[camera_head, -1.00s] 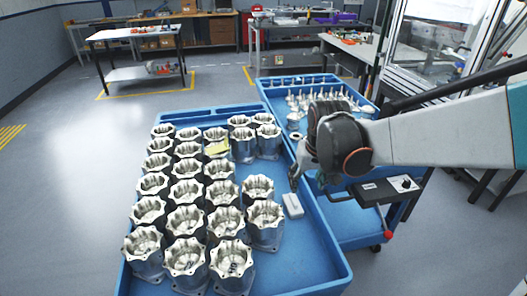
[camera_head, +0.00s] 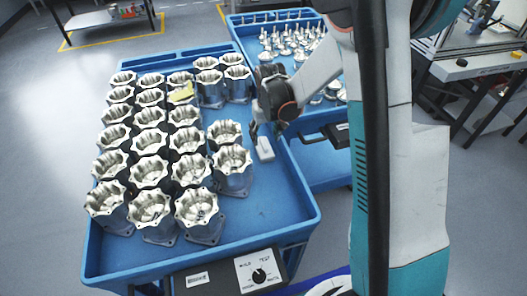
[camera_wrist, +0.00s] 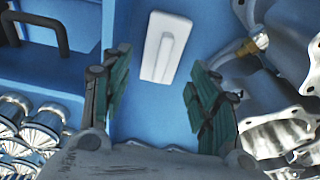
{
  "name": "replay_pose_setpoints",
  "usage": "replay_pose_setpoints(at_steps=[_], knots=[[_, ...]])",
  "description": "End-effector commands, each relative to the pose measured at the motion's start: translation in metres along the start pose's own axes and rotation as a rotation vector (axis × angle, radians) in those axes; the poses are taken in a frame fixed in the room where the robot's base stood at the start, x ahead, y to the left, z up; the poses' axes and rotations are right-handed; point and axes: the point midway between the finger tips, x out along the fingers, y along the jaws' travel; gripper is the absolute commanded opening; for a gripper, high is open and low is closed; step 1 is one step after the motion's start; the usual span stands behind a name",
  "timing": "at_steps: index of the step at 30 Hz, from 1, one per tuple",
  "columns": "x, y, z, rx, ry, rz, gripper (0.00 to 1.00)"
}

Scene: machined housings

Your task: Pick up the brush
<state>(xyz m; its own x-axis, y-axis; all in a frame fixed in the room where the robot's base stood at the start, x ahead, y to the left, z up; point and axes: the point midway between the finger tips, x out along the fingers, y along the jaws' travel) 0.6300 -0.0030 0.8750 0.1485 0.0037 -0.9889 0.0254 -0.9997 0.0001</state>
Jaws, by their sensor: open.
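A pale grey-white block with a raised bar along its top, apparently the brush (camera_head: 264,149), lies on the blue tray floor right of the housings. In the wrist view the brush (camera_wrist: 167,47) lies flat, beyond the fingertips and between their lines, nearer the left finger. My gripper (camera_wrist: 156,85) is open and empty, with dark green-padded fingers spread apart. In the head view my gripper (camera_head: 262,130) hangs just behind the brush's far end; contact cannot be told there.
A second blue tray (camera_head: 256,36) behind holds several small metal parts. The tray floor in front of the brush is clear. A control box (camera_head: 258,270) sits at the front.

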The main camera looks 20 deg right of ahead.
Motion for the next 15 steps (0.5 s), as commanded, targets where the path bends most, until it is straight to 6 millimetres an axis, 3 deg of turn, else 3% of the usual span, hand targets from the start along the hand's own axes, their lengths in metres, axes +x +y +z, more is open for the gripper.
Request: replay_pose_setpoints(at_steps=[10,15], knots=[[0.025,-0.001,0.000,0.000,0.000,0.000,0.55],[0.049,-0.003,0.001,0.000,0.000,0.000,0.55]])
